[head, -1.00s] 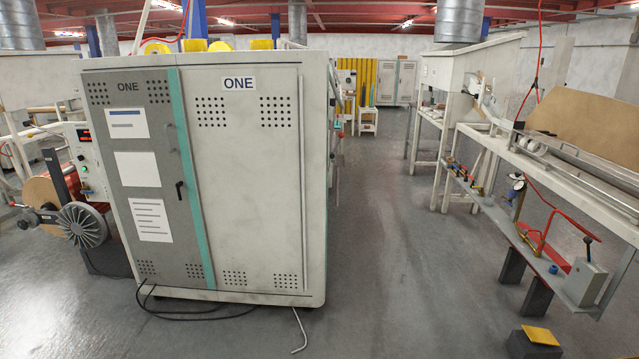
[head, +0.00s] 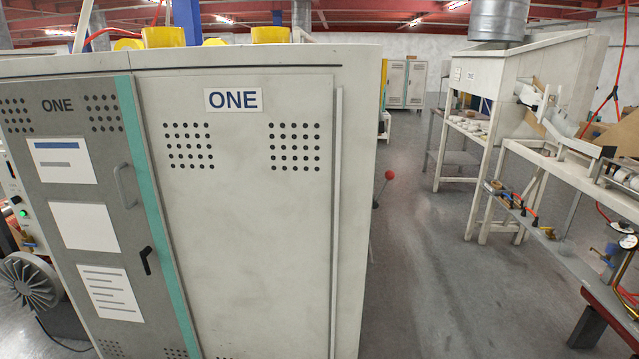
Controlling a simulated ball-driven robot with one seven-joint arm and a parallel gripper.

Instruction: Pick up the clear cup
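My gripper is not in view. A large pale cabinet (head: 235,240) marked ONE fills the left and middle of the view. The surfaces behind it are hidden. Small items lie on the shelf of the white bench (head: 470,127) at the right, too small to identify.
An aisle of bare grey floor (head: 425,260) runs between the cabinet and the benches on the right. A red-knobbed lever (head: 389,175) sticks out past the cabinet's right side. A fan-like wheel (head: 28,283) is at the far left. Grey cabinets (head: 405,83) stand at the back.

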